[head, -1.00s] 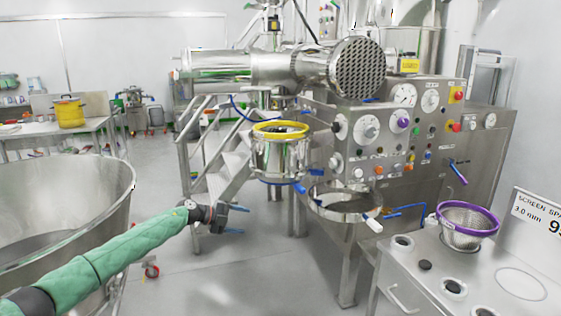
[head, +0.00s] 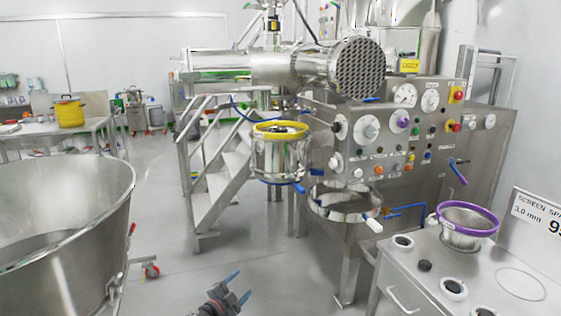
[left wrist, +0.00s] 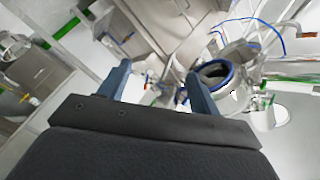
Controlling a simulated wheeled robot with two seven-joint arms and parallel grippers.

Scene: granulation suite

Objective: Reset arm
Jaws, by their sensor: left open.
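My left gripper (head: 238,288) is at the bottom of the head view, over the floor, with its two blue fingers apart and nothing between them. In the left wrist view the same gripper (left wrist: 158,84) shows its fingers spread and empty, in front of the blurred machine area. Most of my left arm is out of the head view. My right gripper is not in view.
A large steel bowl (head: 85,220) stands at the left. A yellow-rimmed steel vessel (head: 280,155) hangs at the machine panel (head: 400,130). A purple-rimmed sieve (head: 467,228) sits on the counter (head: 400,290) at the right. Open floor lies between the bowl and machine.

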